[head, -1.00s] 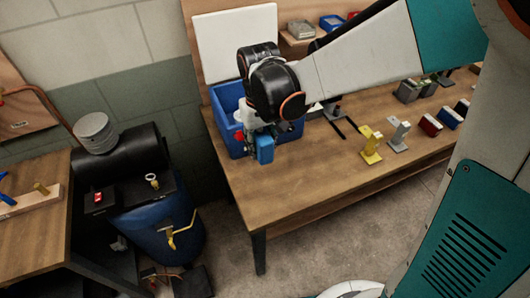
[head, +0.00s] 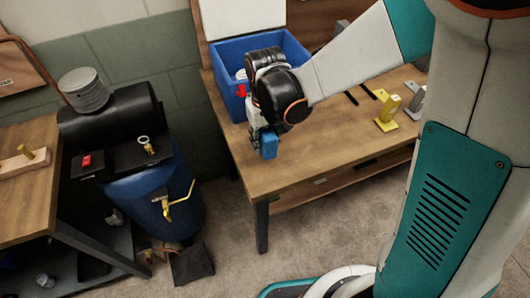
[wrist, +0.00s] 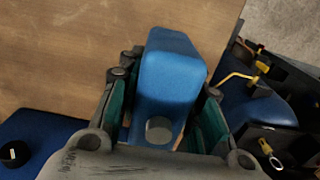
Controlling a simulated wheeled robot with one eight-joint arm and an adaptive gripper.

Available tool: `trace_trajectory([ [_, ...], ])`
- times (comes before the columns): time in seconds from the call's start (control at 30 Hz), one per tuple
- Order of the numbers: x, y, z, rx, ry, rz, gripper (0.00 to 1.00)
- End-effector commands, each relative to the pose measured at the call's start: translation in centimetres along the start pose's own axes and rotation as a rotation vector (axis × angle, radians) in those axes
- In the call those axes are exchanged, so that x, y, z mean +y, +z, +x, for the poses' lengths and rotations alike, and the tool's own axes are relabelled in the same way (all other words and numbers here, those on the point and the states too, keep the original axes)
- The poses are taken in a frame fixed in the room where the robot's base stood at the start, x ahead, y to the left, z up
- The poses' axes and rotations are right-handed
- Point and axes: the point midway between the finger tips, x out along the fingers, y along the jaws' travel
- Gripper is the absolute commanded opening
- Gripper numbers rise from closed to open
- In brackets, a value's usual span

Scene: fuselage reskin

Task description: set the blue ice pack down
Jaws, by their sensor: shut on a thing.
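The blue ice pack (head: 269,146) is held upright by my gripper (head: 261,136) over the left end of the wooden table (head: 330,138), in front of the blue bin. In the wrist view the ice pack (wrist: 172,68) sits between the two green-padded fingers of my gripper (wrist: 165,90), which are shut on its sides. A grey round cap on it faces the camera. Bare tabletop (wrist: 70,50) shows beyond it. I cannot tell whether the pack touches the table.
The blue bin (head: 229,98) stands at the table's back left with a red item inside. Yellow (head: 388,112) and grey brackets stand to the right. The tabletop between is mostly clear. A blue drum (head: 150,205) with a yellow tap stands left, beyond a floor gap.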

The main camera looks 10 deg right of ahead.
Motion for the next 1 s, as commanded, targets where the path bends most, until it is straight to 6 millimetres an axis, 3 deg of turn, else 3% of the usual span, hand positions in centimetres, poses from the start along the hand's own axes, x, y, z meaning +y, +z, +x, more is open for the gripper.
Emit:
trace_trajectory([
  [0.17,0.0,0.0,1.2,0.000,0.000,0.000,0.02],
  [0.4,0.0,0.0,4.3,0.000,0.000,0.000,0.02],
  [0.83,0.0,0.0,4.7,0.000,0.000,0.000,0.02],
  [0.87,0.0,0.0,4.7,0.000,0.000,0.000,0.38],
  [0.93,0.0,0.0,4.6,0.000,0.000,0.000,0.53],
  [1.0,0.0,0.0,4.6,0.000,0.000,0.000,0.53],
])
